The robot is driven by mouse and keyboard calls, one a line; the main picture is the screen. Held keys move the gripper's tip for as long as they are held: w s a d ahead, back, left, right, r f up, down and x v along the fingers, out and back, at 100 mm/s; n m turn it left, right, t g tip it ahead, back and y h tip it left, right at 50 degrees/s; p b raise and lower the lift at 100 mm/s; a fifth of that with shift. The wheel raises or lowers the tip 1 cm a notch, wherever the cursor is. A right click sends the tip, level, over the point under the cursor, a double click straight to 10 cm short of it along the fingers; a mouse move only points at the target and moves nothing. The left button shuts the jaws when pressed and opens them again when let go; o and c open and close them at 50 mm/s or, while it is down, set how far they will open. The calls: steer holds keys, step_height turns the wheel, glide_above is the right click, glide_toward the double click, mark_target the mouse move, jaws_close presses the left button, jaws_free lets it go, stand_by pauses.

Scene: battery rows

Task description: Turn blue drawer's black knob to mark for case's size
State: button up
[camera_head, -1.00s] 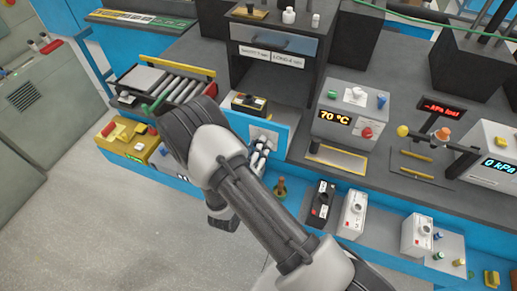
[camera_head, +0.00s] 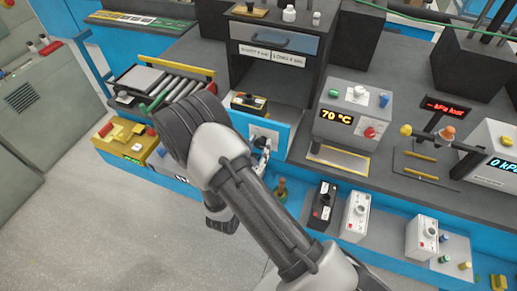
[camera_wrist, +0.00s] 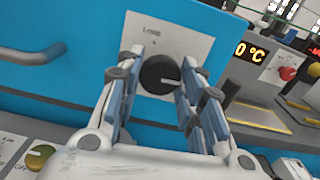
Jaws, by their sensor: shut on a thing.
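The blue drawer front (camera_head: 279,138) stands below the dark cabinet, and its white plate (camera_wrist: 185,40) carries a printed word that looks like LONG above the knob. The round black knob (camera_wrist: 155,72) has a white line pointing to the right in the wrist view. My gripper (camera_wrist: 160,76) is shut on the knob, one finger on each side. In the head view my gripper (camera_head: 262,150) is at the plate and largely hides the knob. A black and yellow case (camera_head: 248,102) sits just behind the drawer front.
Above is a grey-blue drawer (camera_head: 272,40) with two white labels below it. A grey box reading 70 °C (camera_head: 352,115) stands to the right. Small boxes (camera_head: 355,215) stand on the lower ledge. A metal handle (camera_wrist: 30,54) shows left of the plate.

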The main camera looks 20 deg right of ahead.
steer(key=shift+m, duration=0.3)
steer(key=o, duration=1.1)
steer(key=v, duration=1.2)
